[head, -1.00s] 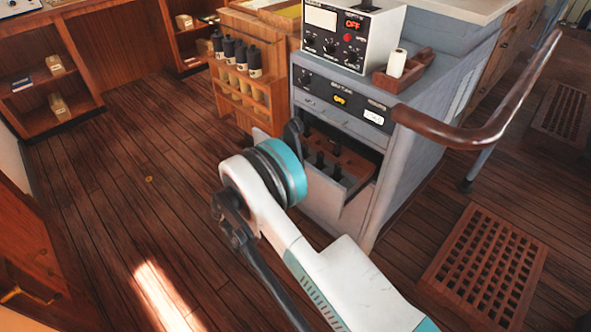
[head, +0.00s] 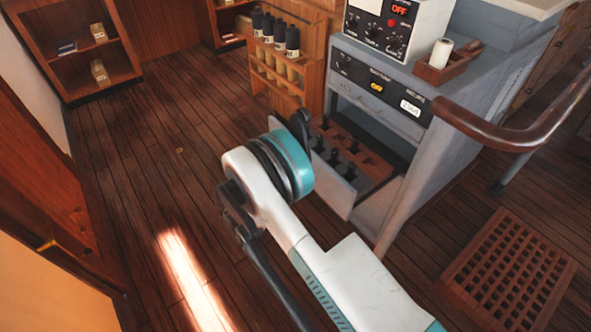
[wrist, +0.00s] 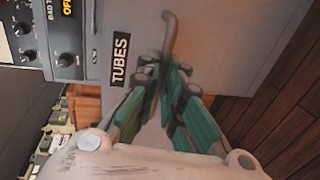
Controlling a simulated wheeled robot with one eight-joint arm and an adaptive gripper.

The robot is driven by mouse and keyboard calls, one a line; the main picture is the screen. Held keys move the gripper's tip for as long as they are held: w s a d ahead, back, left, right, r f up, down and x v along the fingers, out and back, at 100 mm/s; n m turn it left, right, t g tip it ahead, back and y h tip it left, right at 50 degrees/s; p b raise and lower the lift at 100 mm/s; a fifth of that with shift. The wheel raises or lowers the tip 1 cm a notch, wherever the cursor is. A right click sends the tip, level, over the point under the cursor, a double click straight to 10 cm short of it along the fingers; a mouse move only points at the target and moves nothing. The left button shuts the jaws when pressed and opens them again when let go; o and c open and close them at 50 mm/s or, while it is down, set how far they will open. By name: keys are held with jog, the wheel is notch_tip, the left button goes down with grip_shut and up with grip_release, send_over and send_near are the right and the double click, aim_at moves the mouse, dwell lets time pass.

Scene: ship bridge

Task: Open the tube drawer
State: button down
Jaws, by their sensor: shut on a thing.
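The tube drawer (head: 341,193) stands pulled out from the grey cabinet, its front panel tilted in the picture. Inside it several dark upright tubes show in a brown rack (head: 372,167). In the wrist view its grey front (wrist: 230,45) bears a "TUBES" label (wrist: 119,60). A curved grey handle (wrist: 169,28) sticks out beside the label. My gripper (wrist: 163,80) has its teal fingers converged and shut on the handle's lower part. In the head view my arm hides the fingers and handle.
The grey cabinet (head: 440,165) carries a control box (head: 395,30) and a small tray (head: 447,66). A brown handrail (head: 500,130) juts out at the right. A wooden bottle rack (head: 277,80) stands behind the drawer. Open plank floor lies left.

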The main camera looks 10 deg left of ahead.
jog(key=shift+s+a+f, duration=0.1)
jog(key=shift+s+a, duration=0.05)
jog(key=shift+s, duration=0.05)
jog(key=c, duration=1.8)
grip_release()
jog(key=shift+a, duration=0.1)
jog(key=shift+o, duration=0.2)
jog(key=shift+s, duration=0.1)
jog(key=v, duration=1.2)
